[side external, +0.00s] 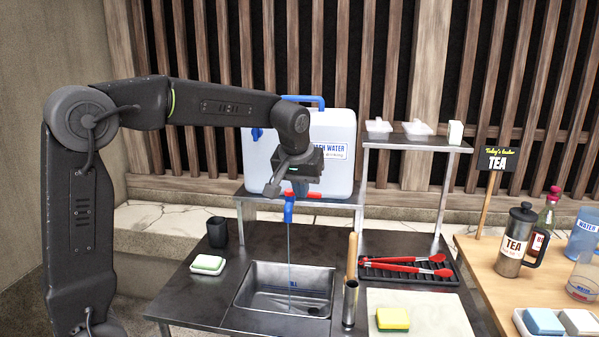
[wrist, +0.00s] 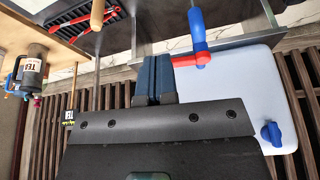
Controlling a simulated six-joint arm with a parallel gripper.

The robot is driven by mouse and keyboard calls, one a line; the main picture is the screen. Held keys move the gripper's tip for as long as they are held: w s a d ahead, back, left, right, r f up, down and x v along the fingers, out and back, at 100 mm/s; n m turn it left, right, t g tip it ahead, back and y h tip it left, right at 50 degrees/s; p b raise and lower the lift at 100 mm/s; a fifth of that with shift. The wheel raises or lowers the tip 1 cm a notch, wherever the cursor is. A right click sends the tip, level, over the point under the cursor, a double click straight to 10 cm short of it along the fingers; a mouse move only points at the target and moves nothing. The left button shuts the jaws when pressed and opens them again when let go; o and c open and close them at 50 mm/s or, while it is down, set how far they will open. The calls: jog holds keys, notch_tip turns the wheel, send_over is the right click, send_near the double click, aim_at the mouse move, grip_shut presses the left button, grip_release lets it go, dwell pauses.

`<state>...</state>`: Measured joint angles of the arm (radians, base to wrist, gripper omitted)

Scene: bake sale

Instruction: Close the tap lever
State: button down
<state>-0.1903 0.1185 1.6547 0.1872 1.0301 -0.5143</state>
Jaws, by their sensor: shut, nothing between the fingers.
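The tap (side external: 289,210) is blue, on the front of the white water container (side external: 335,130), above the sink (side external: 285,288). A thin stream of water runs from it into the sink. Its red lever (side external: 306,195) points to the right in the side view. In the wrist view the blue tap (wrist: 197,28) and red lever (wrist: 186,60) are at the top centre. My gripper (side external: 303,184) is just above the tap, partly hiding the container. In the wrist view my gripper's fingers (wrist: 153,62) are together and empty, close beside the lever's free end; contact cannot be told.
A metal stand (side external: 350,206) carries the container. A taller shelf (side external: 415,143) with white trays stands right. Red tongs (side external: 405,264) lie on a black rack. A metal cup (side external: 350,305) with a wooden handle stands right of the sink. A black cup (side external: 217,232) is left.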

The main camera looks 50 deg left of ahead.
aim_at(311, 193)
jog(key=shift+w+a+f, duration=0.75)
jog(key=shift+w+a, duration=0.05)
jog(key=shift+w, duration=0.25)
jog(key=shift+w+a+f, duration=0.7)
jog(key=shift+w+a, duration=0.1)
jog(key=shift+w, duration=0.2)
jog(key=shift+w, duration=0.1)
jog(key=shift+w+a, duration=0.4)
jog(key=shift+w, duration=0.35)
jog(key=shift+s, duration=0.15)
